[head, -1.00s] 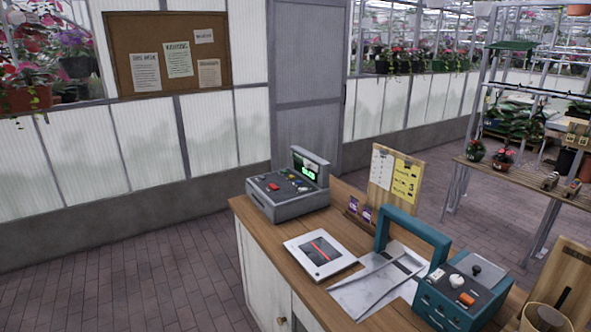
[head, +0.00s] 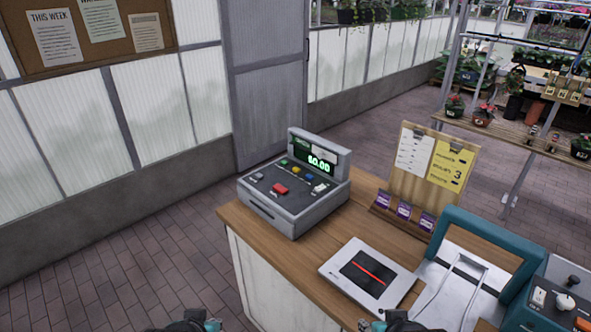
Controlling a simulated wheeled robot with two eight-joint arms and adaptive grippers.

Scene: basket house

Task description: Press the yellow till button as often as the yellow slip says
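The grey till (head: 293,193) stands at the left end of the wooden counter. Its green display (head: 318,162) appears to read 0.00. A small yellow button (head: 309,176) shows on its panel, among other coloured buttons and a larger red one. The yellow slip (head: 451,166) is clipped to a wooden board behind the counter; a large 3 is legible on it, the other words are too small to read. My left gripper (head: 212,325) and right gripper (head: 379,326) only just show at the bottom edge, apart from the till. Their fingers are mostly cut off.
A flat white scanner plate (head: 372,274) with a red line lies right of the till. A teal-framed machine (head: 490,240) stands farther right. Small purple packets (head: 404,210) sit below the board. Tiled floor (head: 120,262) is clear left of the counter.

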